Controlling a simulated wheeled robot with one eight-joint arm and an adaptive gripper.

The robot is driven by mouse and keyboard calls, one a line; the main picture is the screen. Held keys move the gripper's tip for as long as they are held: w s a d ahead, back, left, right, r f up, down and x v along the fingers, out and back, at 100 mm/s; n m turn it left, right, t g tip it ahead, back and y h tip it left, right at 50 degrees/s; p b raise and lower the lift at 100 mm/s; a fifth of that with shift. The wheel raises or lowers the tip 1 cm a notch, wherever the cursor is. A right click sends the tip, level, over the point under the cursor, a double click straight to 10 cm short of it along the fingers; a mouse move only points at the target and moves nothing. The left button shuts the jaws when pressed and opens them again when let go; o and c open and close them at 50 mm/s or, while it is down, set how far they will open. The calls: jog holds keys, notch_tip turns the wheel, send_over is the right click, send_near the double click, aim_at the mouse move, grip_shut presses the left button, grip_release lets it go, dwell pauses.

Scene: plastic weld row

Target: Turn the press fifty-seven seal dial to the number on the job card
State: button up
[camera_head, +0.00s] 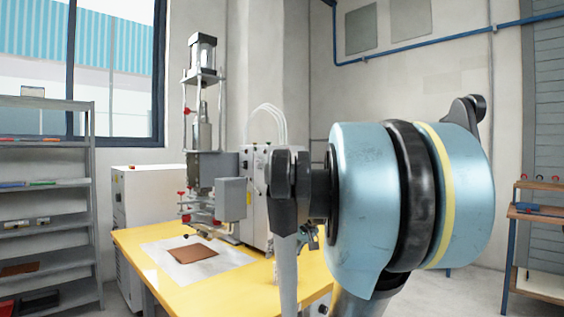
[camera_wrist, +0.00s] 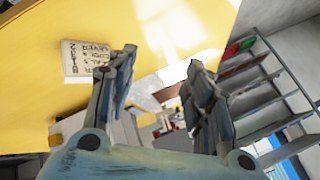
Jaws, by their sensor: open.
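The press (camera_head: 204,150) stands at the back of the yellow table (camera_head: 150,262), a grey machine with a clear cylinder on top and red knobs. I cannot make out a numbered seal dial in either view. In the wrist view a pale card (camera_wrist: 86,60) with dark handwritten marks lies on the yellow surface, left of my gripper; its writing is too small and tilted to read. My gripper (camera_wrist: 158,64) is open, with nothing between its fingers. Grey and red press parts show blurred beyond the fingers. In the head view my arm hides the table's right side.
A white sheet (camera_head: 157,250) with a brown piece (camera_head: 193,253) lies on the table before the press. A white cabinet (camera_head: 150,205) stands behind. Grey shelves (camera_head: 45,165) are at the left, and a wooden-topped rack (camera_head: 540,214) is at the far right.

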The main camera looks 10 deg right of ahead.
jog(key=w+d+r+t+y, duration=0.1)
jog(key=w+r+t+y, duration=0.1)
jog(key=w+r, duration=0.6)
jog(key=m+t+y, duration=0.1)
jog(key=t+y, duration=0.2)
jog(key=t, duration=0.5)
send_near(281, 157)
jog(key=x, duration=0.9)
jog(key=c, duration=1.1)
